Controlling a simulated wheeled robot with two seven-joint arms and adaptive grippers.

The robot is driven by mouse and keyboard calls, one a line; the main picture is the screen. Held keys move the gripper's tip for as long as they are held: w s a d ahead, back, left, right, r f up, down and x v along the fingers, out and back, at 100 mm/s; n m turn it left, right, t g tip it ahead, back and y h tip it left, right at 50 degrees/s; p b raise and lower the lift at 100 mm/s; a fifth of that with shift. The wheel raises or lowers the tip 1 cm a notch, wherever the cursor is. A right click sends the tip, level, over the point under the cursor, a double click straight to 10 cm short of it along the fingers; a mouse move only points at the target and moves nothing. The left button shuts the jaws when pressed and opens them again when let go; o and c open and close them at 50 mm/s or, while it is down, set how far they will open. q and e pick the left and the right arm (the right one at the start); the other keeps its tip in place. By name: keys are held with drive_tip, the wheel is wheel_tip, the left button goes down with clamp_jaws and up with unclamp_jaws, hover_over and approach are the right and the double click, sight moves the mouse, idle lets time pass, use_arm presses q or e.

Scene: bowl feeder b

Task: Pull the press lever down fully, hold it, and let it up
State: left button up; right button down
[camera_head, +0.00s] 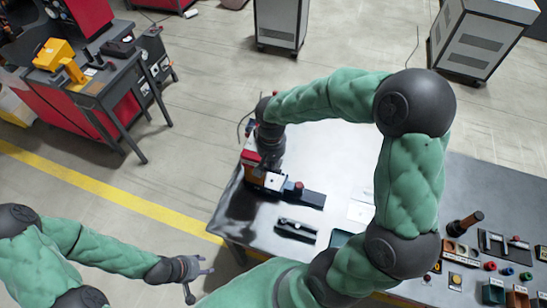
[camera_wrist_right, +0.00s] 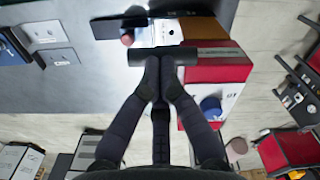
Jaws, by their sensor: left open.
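The press (camera_head: 276,183) stands at the table's left edge, with a black base strip and a red knob. In the right wrist view, its red and white body (camera_wrist_right: 218,73) fills the upper right. A black bar, the press lever handle (camera_wrist_right: 135,57), lies crosswise there. My right gripper (camera_wrist_right: 159,72) has its fingers brought together, tips against or just short of the bar; the exact contact is hard to tell. In the head view, my right wrist hides the lever. My left gripper (camera_head: 196,279) is open and empty, left of the table and away from the press.
A black device (camera_head: 296,229) lies on the table (camera_head: 322,150) in front of the press. At the right are a dark upright cylinder (camera_head: 465,223) and several small parts and bins. A red workbench (camera_head: 97,89) and grey cabinets stand on the floor behind.

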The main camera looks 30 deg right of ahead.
use_arm(q)
drive_tip(key=shift+r+p, duration=1.1)
drive_tip(key=shift+r, duration=0.15)
use_arm(e)
drive_tip(key=shift+r, duration=1.9)
